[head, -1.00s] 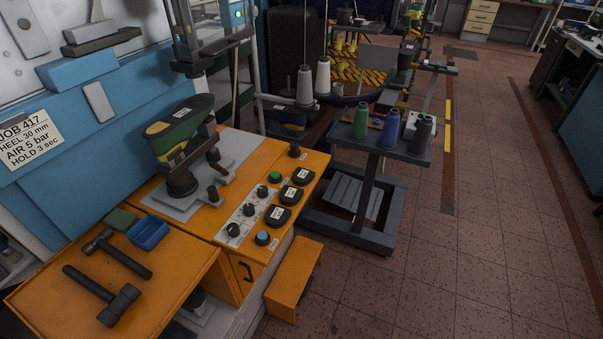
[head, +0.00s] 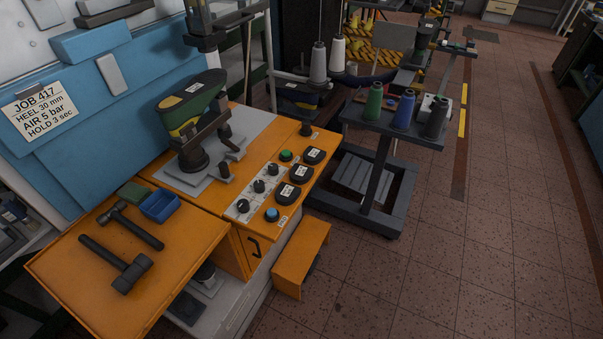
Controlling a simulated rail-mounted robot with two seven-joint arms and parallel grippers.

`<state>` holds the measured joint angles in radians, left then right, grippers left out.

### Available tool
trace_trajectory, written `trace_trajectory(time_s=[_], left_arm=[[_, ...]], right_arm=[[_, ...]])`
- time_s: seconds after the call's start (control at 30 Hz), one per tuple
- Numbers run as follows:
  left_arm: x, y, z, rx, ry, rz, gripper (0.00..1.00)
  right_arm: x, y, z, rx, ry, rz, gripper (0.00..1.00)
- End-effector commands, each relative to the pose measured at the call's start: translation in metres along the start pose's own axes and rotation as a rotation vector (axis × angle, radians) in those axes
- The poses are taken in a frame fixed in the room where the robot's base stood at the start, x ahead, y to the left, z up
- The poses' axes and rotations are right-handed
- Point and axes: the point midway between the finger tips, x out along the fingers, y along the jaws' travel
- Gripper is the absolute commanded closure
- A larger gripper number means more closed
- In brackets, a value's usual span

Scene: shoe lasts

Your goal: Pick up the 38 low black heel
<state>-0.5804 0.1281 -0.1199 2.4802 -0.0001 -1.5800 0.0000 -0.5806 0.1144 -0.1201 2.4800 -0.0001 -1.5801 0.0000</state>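Three small black pieces with white labels lie in a row on the orange machine top: a far one (head: 314,155), a middle one (head: 301,173) and a near one (head: 288,194). They look like heels. Their labels are too small to read, so I cannot tell which is the 38 low. Neither of my grippers is in view.
A green and yellow shoe last (head: 192,103) sits on the machine's post. A knob panel (head: 256,189) lies left of the black pieces. Two hammers (head: 122,268) (head: 137,224) and a blue bin (head: 160,205) lie on the orange shelf (head: 75,268). A spool cart (head: 395,128) stands right, with open floor beyond.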

Motion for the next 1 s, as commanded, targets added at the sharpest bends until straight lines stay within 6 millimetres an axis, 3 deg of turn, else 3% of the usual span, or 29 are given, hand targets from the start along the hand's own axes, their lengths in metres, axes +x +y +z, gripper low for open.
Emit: trace_trajectory(time_s=[0.27,0.83,1.0], left_arm=[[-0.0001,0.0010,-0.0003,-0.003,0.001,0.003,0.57],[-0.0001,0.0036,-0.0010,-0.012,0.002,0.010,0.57],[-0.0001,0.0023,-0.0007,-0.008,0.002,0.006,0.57]], right_arm=[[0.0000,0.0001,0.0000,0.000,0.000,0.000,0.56],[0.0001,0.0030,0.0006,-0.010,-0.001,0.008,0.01],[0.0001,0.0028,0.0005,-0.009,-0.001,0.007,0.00]])
